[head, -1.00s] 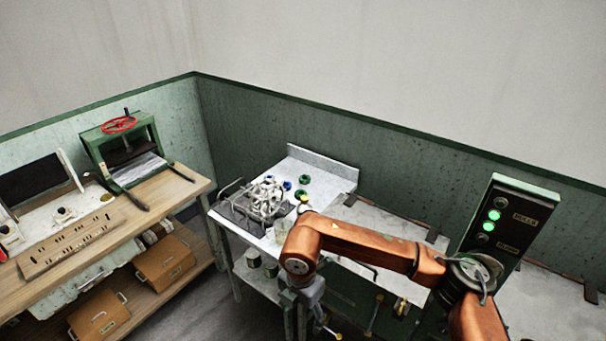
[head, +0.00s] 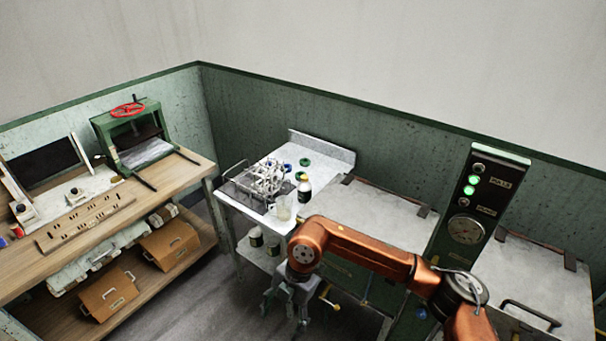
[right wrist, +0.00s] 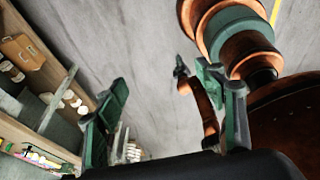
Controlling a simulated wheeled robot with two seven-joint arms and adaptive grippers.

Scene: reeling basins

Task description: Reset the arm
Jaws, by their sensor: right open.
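My right arm, copper-coloured, comes in from the lower right of the head view. It bends at the elbow and its right gripper (head: 287,302) hangs down in front of the white-topped side table. The fingers are spread apart with nothing between them. In the right wrist view the two green fingers of the right gripper (right wrist: 165,115) stand wide apart over the grey floor. My left gripper is in neither view.
The white-topped table (head: 325,152) bears a wire rack (head: 262,181), a bottle (head: 304,188) and a glass beaker (head: 284,208). A wooden bench (head: 190,166) with a green press (head: 131,135) stands left. A control panel (head: 478,190) stands right. Grey floor (head: 190,300) is free between bench and table.

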